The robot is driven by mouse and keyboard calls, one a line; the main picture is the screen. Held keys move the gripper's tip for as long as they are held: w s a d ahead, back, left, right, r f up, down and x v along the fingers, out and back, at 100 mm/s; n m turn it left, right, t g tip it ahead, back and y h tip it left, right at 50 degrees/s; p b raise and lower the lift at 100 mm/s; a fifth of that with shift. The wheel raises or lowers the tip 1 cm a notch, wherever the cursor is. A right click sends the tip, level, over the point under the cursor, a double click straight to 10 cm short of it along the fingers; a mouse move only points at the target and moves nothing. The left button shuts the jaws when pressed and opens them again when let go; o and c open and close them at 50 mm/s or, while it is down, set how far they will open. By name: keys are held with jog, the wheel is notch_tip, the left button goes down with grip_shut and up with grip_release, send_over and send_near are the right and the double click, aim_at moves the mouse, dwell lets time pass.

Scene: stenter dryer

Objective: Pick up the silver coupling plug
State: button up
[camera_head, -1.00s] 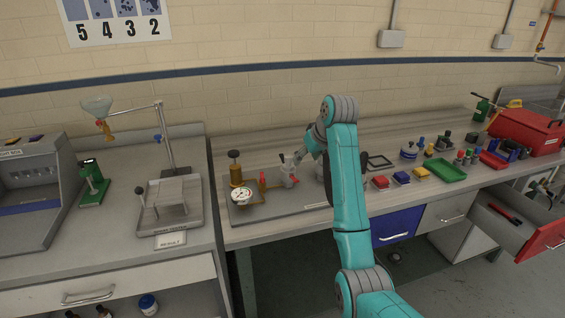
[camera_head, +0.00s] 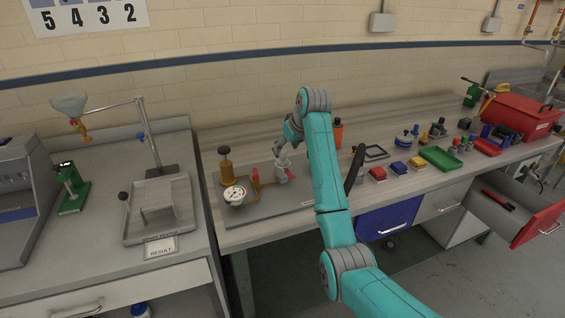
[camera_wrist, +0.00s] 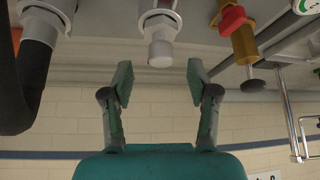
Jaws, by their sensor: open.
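The silver coupling plug (camera_wrist: 160,50) shows in the wrist view as a pale hexagonal end on top of a white collared fitting with red parts. The wrist view is upside down. My gripper (camera_wrist: 158,73) is open, its two teal-padded fingers spread to either side of the plug's end with gaps on both sides. Nothing is held. In the head view my gripper (camera_head: 282,149) is just above the pale fitting (camera_head: 282,168) on the grey base plate (camera_head: 262,211); the plug itself is too small there to tell apart.
A black hose (camera_wrist: 30,85) with a grey connector stands close on one side. A brass hand pump (camera_wrist: 243,40) and a white gauge (camera_head: 235,194) are on the other. An orange bottle (camera_head: 338,133) stands behind my arm. Coloured blocks and a green tray (camera_head: 440,157) lie farther right.

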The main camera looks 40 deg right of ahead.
aim_at(284, 151)
jog(key=x, duration=0.5)
jog(key=shift+s, duration=0.1)
grip_shut()
